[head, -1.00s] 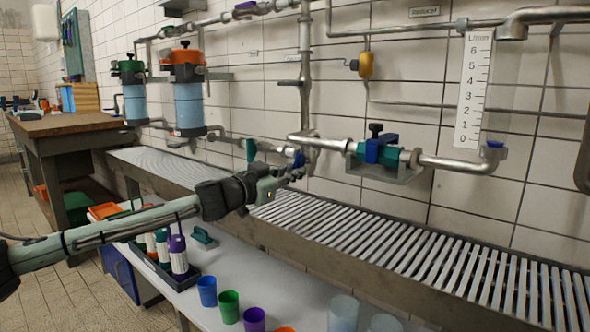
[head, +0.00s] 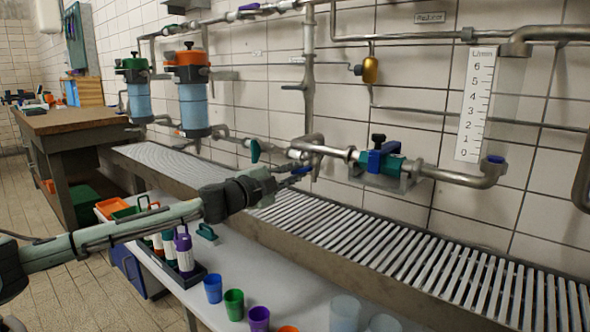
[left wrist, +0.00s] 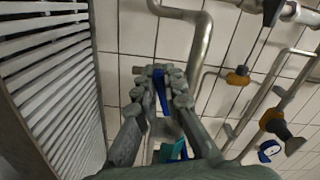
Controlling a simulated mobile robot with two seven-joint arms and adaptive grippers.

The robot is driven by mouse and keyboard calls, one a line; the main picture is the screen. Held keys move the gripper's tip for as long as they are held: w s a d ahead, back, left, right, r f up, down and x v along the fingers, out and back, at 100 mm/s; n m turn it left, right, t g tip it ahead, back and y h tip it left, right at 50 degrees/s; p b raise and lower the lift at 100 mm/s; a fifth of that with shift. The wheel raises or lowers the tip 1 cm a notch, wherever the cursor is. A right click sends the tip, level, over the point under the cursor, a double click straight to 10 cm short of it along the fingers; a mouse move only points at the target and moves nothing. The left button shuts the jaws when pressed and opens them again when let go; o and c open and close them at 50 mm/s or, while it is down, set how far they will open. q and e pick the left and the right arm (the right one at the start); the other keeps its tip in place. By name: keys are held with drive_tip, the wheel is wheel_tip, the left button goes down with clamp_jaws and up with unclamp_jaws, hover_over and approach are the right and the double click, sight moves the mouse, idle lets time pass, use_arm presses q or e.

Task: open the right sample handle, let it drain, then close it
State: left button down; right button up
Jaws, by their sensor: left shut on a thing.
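The right sample handle is a blue lever (head: 302,170) on the pipe by the wall, below the vertical pipe. It lies nearly flat in the head view. My left gripper (head: 288,179) is at this lever. In the left wrist view the blue lever (left wrist: 161,92) sits between the two fingers of my left gripper (left wrist: 160,72), which are closed on it. The green sample handle (head: 254,151) stands upright to the left on the same pipe run. The outlet below the lever is hidden by my gripper, and I cannot see whether liquid flows. My right gripper is not in view.
A slatted drain trough (head: 385,238) runs along the wall below the pipes. A teal and blue valve (head: 382,160) sits on the pipe to the right. Cups (head: 234,303) and a bottle carrier (head: 190,278) stand on the lower bench.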

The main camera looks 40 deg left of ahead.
use_arm(q)
drive_tip(key=shift+r+m+p, duration=0.15)
drive_tip(key=shift+m+p, duration=0.25)
drive_tip(key=shift+m, duration=0.7)
drive_tip(key=shift+r+m+p, duration=0.15)
drive_tip(key=shift+m+p, duration=0.2)
drive_tip(key=shift+m, duration=0.75)
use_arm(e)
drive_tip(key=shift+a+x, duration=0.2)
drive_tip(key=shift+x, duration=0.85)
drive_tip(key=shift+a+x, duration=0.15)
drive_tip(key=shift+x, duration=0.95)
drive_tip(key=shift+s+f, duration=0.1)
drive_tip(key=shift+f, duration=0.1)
use_arm(q)
drive_tip(key=c, duration=1.6)
unclamp_jaws()
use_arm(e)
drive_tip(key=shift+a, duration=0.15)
use_arm(q)
drive_tip(key=shift+s+a, duration=0.15)
drive_tip(key=shift+s, duration=1.85)
drive_tip(key=shift+s+a, duration=0.2)
drive_tip(key=shift+s, duration=1.8)
drive_tip(key=shift+s+a, duration=0.15)
drive_tip(key=shift+s, duration=1.85)
